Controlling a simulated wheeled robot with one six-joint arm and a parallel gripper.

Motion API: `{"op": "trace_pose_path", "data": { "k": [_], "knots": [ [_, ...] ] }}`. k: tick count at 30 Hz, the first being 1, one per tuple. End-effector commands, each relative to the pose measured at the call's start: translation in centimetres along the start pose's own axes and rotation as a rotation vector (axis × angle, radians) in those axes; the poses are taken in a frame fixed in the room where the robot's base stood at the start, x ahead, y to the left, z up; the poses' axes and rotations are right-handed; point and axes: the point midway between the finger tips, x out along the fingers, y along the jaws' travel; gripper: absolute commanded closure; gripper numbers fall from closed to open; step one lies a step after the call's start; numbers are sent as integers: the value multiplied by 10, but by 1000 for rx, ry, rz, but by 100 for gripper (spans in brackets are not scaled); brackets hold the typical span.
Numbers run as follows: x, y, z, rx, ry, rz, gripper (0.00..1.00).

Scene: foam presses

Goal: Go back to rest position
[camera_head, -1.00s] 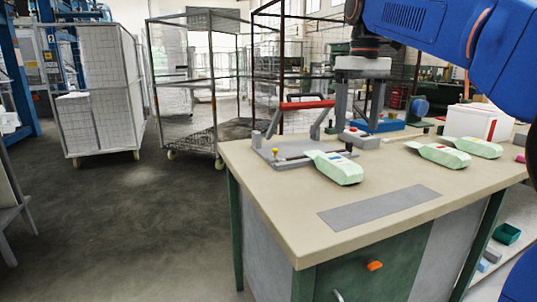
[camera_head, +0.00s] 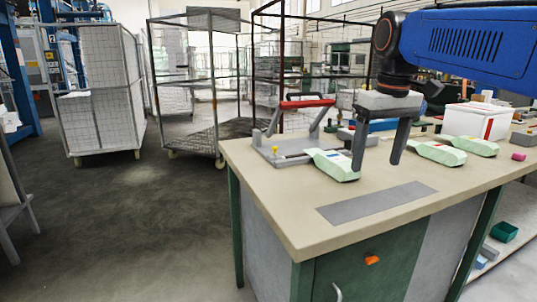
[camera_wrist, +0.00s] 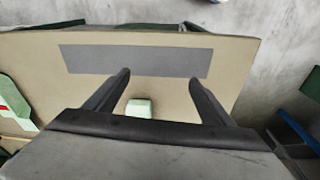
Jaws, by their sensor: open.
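My gripper (camera_head: 377,165) hangs from the blue arm over the workbench (camera_head: 290,215), fingers pointing down. Its two grey fingers are spread wide with nothing between them. In the wrist view my gripper (camera_wrist: 155,80) is also open, above the bench top. A pale green end of a piece (camera_wrist: 138,107) shows between the fingers in the wrist view, lower down on the bench.
A press with a red handle (camera_head: 307,103) stands on the bench's left. Two more pale green pieces (camera_head: 437,153) (camera_head: 475,146) lie at right, by a white box (camera_head: 475,122). A grey strip (camera_head: 378,203) lies bare in front. Wire carts (camera_head: 100,95) stand behind left.

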Motion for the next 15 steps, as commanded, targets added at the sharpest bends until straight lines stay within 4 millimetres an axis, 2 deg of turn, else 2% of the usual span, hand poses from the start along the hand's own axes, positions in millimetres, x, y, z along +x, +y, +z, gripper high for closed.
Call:
{"op": "trace_pose_path", "data": {
  "k": [1,3,11,15],
  "knots": [
    [10,0,17,15,16,4,24],
    [25,0,36,39,39,9,24],
    [90,-4,105,121,126,26,24],
    [129,-7,142,164,173,35,24]
  ]
}}
